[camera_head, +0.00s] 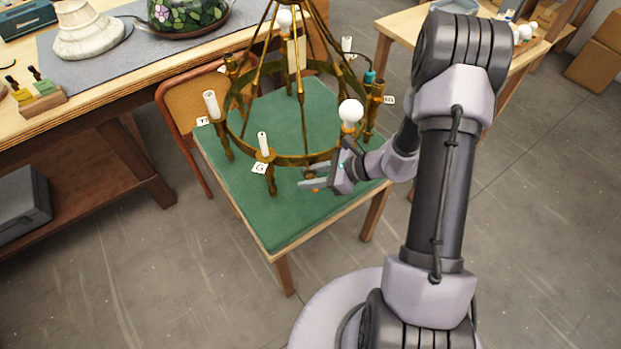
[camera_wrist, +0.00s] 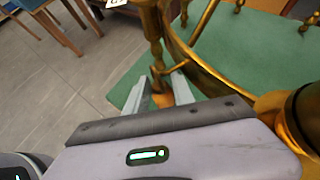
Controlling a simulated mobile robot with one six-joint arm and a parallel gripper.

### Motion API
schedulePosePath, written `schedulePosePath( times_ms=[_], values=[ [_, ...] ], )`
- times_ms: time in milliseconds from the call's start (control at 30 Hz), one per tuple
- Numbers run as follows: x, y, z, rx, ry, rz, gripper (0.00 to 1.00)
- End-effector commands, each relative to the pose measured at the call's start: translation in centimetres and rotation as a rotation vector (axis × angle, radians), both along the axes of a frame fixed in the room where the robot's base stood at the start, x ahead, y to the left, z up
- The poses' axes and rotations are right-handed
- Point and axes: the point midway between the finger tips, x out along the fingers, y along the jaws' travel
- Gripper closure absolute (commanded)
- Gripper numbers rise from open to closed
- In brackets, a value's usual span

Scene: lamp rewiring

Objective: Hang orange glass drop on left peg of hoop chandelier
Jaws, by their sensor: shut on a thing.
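The hoop chandelier (camera_head: 290,160) is a brass ring with uprights and rods rising to the top, standing on a green-topped table (camera_head: 290,215). My gripper (camera_head: 313,182) is at its near side, low by the ring's front right. In the wrist view my gripper (camera_wrist: 160,92) is shut on the orange glass drop (camera_wrist: 162,100), of which only a small orange part shows between the fingers. A short brass peg (camera_wrist: 177,72) sticks out from the ring just beyond the fingertips. Whether the drop touches this peg I cannot tell.
A tag marked G (camera_head: 260,168) hangs at the front. A chair (camera_head: 190,105) and a workbench (camera_head: 110,110) are to the left. The table's front is clear.

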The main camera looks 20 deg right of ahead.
Motion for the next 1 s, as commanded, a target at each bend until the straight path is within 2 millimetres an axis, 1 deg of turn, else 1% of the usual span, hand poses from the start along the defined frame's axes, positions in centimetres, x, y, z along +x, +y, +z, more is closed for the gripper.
schedulePosePath(
  times_ms=[33,133,333,433,667,1000],
  values=[
    [1.2,-0.6,0.3,-0.006,-0.021,-0.017,0.65],
    [1.2,-0.6,0.3,-0.006,-0.022,-0.017,0.45],
    [1.2,-0.7,0.5,-0.005,-0.022,-0.019,0.45],
    [0.7,-1.4,1.2,-0.006,-0.023,-0.020,0.45],
    [-1.8,-4.7,4.4,-0.007,-0.027,-0.025,0.45],
    [-6.4,-9.5,8.6,-0.007,-0.022,-0.011,0.45]
  ],
)
